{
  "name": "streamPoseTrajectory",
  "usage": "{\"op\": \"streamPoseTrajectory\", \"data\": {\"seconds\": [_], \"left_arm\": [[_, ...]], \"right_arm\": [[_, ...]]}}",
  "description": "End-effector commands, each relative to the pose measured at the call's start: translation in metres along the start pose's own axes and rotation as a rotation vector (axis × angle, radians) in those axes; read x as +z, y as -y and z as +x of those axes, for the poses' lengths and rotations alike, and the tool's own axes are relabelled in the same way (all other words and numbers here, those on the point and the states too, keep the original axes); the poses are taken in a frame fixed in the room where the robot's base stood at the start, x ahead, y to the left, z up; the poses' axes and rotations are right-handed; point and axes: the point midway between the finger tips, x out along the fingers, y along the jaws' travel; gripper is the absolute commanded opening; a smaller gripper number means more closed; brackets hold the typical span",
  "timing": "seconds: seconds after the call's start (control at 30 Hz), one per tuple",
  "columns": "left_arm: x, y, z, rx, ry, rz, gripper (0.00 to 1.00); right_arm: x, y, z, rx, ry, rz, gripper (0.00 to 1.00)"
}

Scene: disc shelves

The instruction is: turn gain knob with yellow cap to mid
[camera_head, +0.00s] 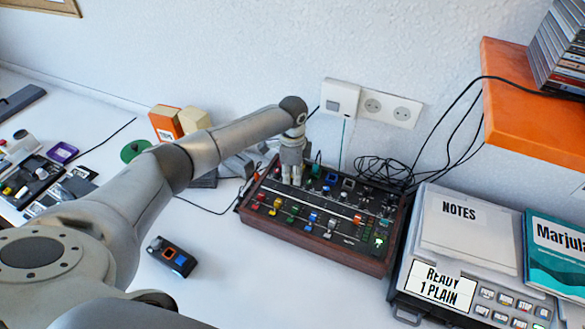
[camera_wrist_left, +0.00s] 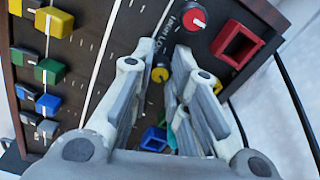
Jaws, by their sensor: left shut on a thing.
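The mixer (camera_head: 312,246), a dark panel in a wooden frame, sits on the white table in the middle of the head view. My left gripper (camera_head: 291,181) reaches down onto its back left part. In the left wrist view the yellow-capped gain knob (camera_wrist_left: 158,75) shows between the two fingers of my left gripper (camera_wrist_left: 171,80), which is shut on it. The fingers hide part of the knob, and its pointer is not clear. A red-capped knob (camera_wrist_left: 193,18) stands just beyond the fingers. My right gripper is not in view.
Colored slider caps, such as a green one (camera_wrist_left: 49,71), stand beside the fingers. A red square socket (camera_wrist_left: 237,44) and a blue one (camera_wrist_left: 154,138) are near. A grey device (camera_head: 402,280) stands right of the mixer. Black cables (camera_head: 381,170) lie behind it.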

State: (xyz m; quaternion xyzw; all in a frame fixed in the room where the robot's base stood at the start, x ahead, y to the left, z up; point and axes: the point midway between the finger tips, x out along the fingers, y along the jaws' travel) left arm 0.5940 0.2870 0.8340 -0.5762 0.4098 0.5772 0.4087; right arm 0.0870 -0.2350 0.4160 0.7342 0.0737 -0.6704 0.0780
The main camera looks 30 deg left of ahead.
Motion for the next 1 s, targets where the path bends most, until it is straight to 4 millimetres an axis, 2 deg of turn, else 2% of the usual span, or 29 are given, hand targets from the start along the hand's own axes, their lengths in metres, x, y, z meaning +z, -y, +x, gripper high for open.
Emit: {"op": "streamPoseTrajectory", "data": {"seconds": [0.3, 0.33, 0.4, 0.77, 1.0], "left_arm": [[0.001, 0.001, 0.000, -0.002, 0.000, -0.015, 0.00], [0.001, 0.001, 0.000, -0.002, 0.000, -0.015, 0.17], [0.001, 0.001, 0.000, -0.002, 0.000, -0.014, 0.26], [0.000, 0.001, 0.000, -0.003, 0.000, -0.008, 0.27], [0.001, 0.002, 0.005, -0.006, 0.001, 0.108, 0.27]], "right_arm": [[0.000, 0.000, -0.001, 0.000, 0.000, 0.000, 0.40], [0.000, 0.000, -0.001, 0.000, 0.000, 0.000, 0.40], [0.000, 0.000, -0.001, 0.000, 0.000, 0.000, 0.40], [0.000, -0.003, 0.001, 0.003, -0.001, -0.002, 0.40], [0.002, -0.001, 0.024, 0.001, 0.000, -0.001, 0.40]]}}
